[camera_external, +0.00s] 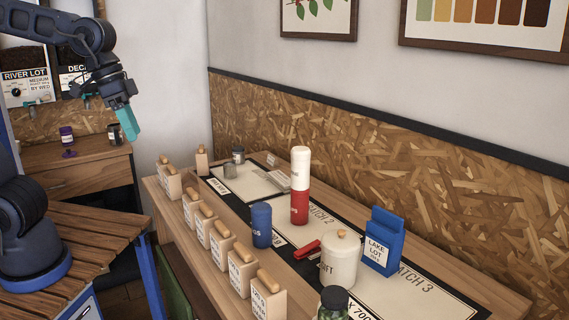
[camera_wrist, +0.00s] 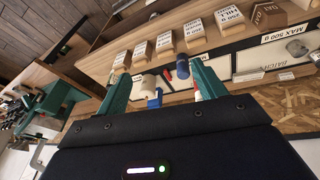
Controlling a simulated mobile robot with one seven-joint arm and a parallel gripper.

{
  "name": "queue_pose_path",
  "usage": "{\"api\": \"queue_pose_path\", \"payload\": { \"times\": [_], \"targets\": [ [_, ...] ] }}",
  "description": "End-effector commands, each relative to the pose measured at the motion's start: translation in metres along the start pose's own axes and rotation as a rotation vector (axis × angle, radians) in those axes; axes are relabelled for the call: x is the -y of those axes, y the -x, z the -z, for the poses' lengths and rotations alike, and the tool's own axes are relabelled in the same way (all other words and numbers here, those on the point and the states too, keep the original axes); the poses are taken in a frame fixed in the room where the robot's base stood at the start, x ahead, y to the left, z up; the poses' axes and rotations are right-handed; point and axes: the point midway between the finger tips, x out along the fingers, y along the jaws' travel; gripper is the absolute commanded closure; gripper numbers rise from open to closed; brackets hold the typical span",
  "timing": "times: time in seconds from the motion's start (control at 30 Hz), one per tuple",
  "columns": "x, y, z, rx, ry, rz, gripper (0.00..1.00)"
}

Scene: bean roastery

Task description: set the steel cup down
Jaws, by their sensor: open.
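The small steel cup (camera_external: 230,171) stands upright on the far left mat section of the bench, in front of a dark lidded jar (camera_external: 238,155). A grey shape at the right of the wrist view (camera_wrist: 296,48) may be the same cup, but I cannot tell for sure. My gripper (camera_external: 133,136) hangs high in the air to the left of the bench, well apart from the cup. Its teal fingers are spread in the wrist view (camera_wrist: 160,72), and nothing is held between them.
A side cabinet (camera_external: 85,175) stands behind my arm.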

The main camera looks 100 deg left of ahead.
Motion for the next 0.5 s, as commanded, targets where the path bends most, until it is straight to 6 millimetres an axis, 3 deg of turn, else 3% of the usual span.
{"api": "queue_pose_path", "payload": {
  "times": [0.1,0.3,0.5],
  "targets": [
    [-0.013,0.007,-0.042,-0.022,-0.149,-0.021,0.31],
    [-0.022,0.011,-0.104,-0.056,-0.377,-0.049,0.31],
    [-0.022,0.009,-0.138,-0.078,-0.513,-0.063,0.31]
  ]
}}
